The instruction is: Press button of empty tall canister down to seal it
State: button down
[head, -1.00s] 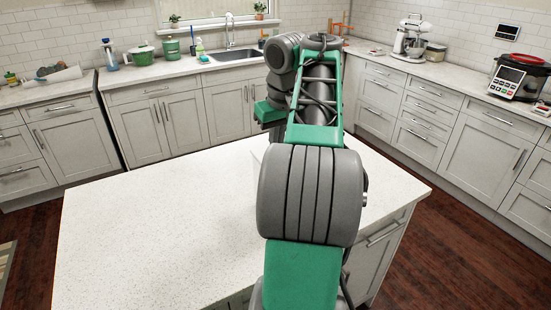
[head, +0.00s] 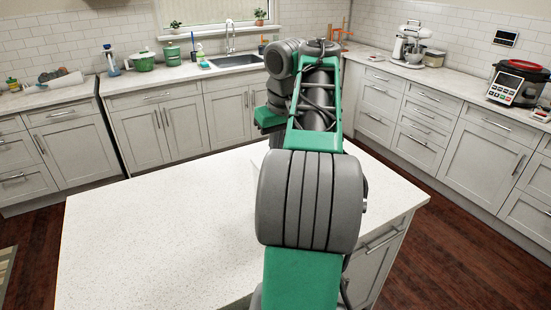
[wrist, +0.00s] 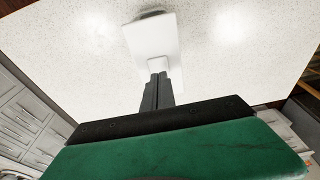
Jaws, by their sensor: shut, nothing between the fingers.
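A white, square-cornered canister (wrist: 150,38) shows in the wrist view, standing on the island's speckled top. A small pale block, seemingly its button, is at the near end of its top, by my fingertips. My gripper (wrist: 158,77) is shut and empty, with its fingertips at or just over that block. I cannot tell whether they touch or whether the button is down. In the head view my arm hides the gripper and nearly all of the canister; only a faint pale edge shows left of the arm.
The white island top (head: 150,225) is clear on the left. The back counter holds a sink (head: 235,62) and a green pot (head: 143,58). A stand mixer (head: 411,42) and a cooker (head: 517,83) stand on the right counter.

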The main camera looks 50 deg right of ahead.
notch_tip(320, 180, up, 4)
jog(key=p, duration=0.4)
jog(key=shift+r, duration=0.2)
jog(key=w+a+f+n+t+y, duration=0.1)
jog(key=w+a+f, duration=0.1)
jog(key=a, duration=1)
jog(key=w+a+f+n, duration=0.1)
jog(key=w+a+f, duration=0.1)
jog(key=a, duration=1)
jog(key=s+a+f+n+t, duration=0.1)
jog(key=s+a+f, duration=0.8)
jog(key=a+f, duration=0.1)
jog(key=shift+f+n, duration=0.3)
